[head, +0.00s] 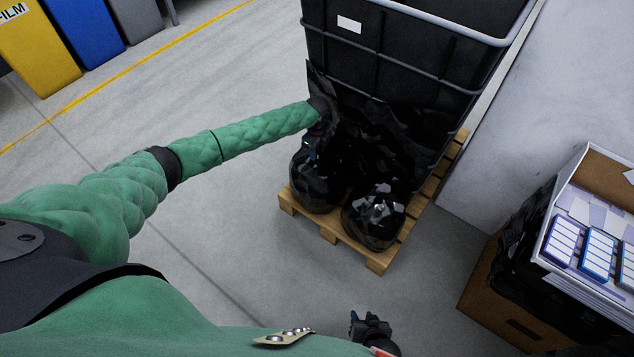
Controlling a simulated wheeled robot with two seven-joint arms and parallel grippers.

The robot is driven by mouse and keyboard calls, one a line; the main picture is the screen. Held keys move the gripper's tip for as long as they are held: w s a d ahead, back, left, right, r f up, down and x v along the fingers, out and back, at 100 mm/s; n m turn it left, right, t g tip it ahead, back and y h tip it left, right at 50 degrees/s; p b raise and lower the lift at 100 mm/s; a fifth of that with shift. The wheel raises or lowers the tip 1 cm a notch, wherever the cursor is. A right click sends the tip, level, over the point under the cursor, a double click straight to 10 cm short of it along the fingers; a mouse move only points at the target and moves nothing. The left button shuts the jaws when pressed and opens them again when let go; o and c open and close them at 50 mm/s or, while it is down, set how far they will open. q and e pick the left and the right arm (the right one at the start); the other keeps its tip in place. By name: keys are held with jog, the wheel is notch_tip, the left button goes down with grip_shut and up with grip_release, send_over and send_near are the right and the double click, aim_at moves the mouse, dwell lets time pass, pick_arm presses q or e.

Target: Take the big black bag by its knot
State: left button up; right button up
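Several shiny black bags are crowded on a wooden pallet (378,260). The largest-looking black bag (395,135) leans at the back against the dark container. Two rounder black bags, a left one (316,185) and a front one (376,212), sit before it. My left arm reaches across to the bags' upper left side. My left gripper (325,112) is at the dark, pointed plastic there; it blends into the black, so its fingers and any knot cannot be made out. My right gripper (370,328) is low in the picture, away from the bags; its finger opening is unclear.
A tall dark ribbed container (400,50) stands behind the bags on the pallet. A pale wall (520,130) is to the right. An open box of blue-and-white packs (590,235) is at lower right. Yellow and blue bins (85,35) stand far left. Floor between is clear.

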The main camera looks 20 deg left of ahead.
pick_arm(q)
grip_shut()
jog(key=shift+r, duration=0.1)
dwell(1.0)
